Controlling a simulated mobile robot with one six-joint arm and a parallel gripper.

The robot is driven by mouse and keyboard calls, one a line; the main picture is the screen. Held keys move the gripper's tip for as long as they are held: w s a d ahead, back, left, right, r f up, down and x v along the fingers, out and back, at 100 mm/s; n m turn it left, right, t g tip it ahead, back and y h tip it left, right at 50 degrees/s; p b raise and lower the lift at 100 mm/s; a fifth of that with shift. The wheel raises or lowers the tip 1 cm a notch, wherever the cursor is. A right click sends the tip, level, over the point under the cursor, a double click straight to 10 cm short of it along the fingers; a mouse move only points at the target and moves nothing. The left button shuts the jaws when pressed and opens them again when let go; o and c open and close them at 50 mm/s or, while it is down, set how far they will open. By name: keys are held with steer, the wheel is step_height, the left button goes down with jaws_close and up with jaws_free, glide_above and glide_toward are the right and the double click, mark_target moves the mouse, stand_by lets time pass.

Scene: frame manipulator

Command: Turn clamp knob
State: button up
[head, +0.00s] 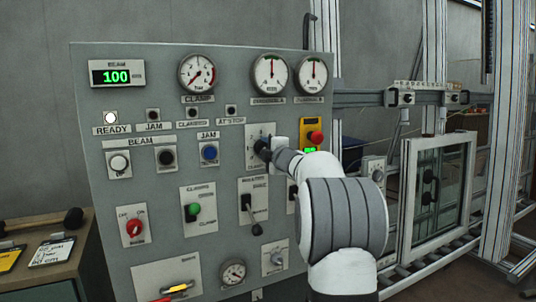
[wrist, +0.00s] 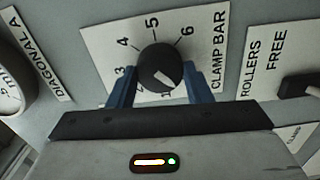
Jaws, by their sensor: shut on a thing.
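The clamp knob (wrist: 158,62) is a round black dial with a white mark, on a white plate (wrist: 105,50) with a scale and the label CLAMP BAR. The numbers 3 to 6 read clearly around it; the lower ones are partly hidden. Its mark points down and to the right in the wrist view. My gripper (wrist: 159,78) has its blue fingers shut on the knob, one on each side. In the head view my gripper (head: 263,148) is at the panel and mostly hides the knob.
The grey control panel (head: 100,190) carries other controls close by: a red emergency button (head: 316,137), a blue button (head: 209,152) and a black lever (head: 248,203). A ROLLERS FREE control (wrist: 300,87) is right of the knob. A metal frame with a window (head: 437,185) stands to the right.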

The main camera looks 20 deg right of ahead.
steer(key=shift+d+f+n, duration=0.1)
steer(key=shift+f+n, duration=0.1)
steer(key=shift+n, duration=0.4)
steer(key=o, duration=0.8)
steer(key=shift+o, duration=1)
steer(key=shift+r, duration=0.15)
steer(key=s, duration=0.7)
steer(key=shift+s+b, duration=0.4)
steer(key=shift+b, duration=0.05)
steer(key=shift+d, duration=0.1)
